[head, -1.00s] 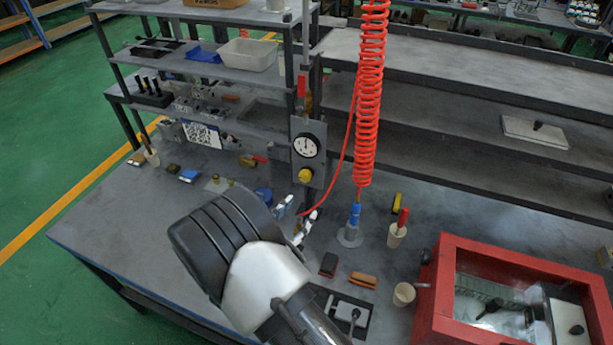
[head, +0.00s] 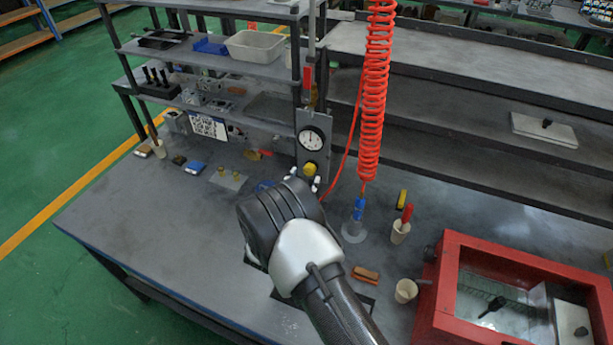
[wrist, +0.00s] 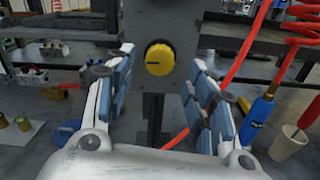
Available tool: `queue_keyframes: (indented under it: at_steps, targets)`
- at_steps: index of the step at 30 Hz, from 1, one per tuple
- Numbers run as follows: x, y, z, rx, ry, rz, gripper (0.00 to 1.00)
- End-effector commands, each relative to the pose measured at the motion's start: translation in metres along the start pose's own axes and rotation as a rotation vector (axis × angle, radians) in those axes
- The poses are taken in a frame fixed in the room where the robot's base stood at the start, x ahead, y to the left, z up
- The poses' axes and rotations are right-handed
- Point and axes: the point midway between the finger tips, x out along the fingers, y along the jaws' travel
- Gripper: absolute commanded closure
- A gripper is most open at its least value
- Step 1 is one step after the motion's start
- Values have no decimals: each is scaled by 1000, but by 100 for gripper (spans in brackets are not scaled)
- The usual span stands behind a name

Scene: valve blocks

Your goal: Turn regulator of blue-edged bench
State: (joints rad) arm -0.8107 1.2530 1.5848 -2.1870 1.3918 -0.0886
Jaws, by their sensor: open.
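The regulator is a grey panel (head: 301,153) on a post at the back of the bench (head: 130,225), whose front edge is blue. It carries a round white gauge (head: 312,138) and a yellow knob (head: 309,169) below it. In the wrist view the yellow knob (wrist: 159,59) shows a dark horizontal slot and sits centred beyond my gripper (wrist: 160,90). The two blue-padded fingers are open, one to each side of the knob in the picture, with nothing between them. Whether the fingertips reach as far as the knob I cannot tell. In the head view my arm hides most of the fingers.
A red coiled hose (head: 373,95) hangs right of the panel, and its thin red line passes close by. A blue air fitting (head: 357,212), a beige cup (head: 401,232) and a red-framed box (head: 437,300) stand to the right. The left bench top is mostly clear.

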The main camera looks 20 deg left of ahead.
Motion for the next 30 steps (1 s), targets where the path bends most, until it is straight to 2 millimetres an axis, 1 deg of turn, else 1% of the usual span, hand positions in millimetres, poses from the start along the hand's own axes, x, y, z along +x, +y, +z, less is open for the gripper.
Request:
queue_keyframes:
  at_steps: [1, 3, 7, 12, 18, 30]
  targets:
    - [9, -1, 0, 1, -1, -2, 50]
    - [19, -1, 0, 1, -1, -2, 50]
    - [31, 0, 0, 1, 0, 0, 50]
    - [36, 0, 0, -1, 0, 0, 50]
    - [36, 0, 0, -1, 0, 0, 50]
    - [35, 0, 0, -1, 0, 0, 76]
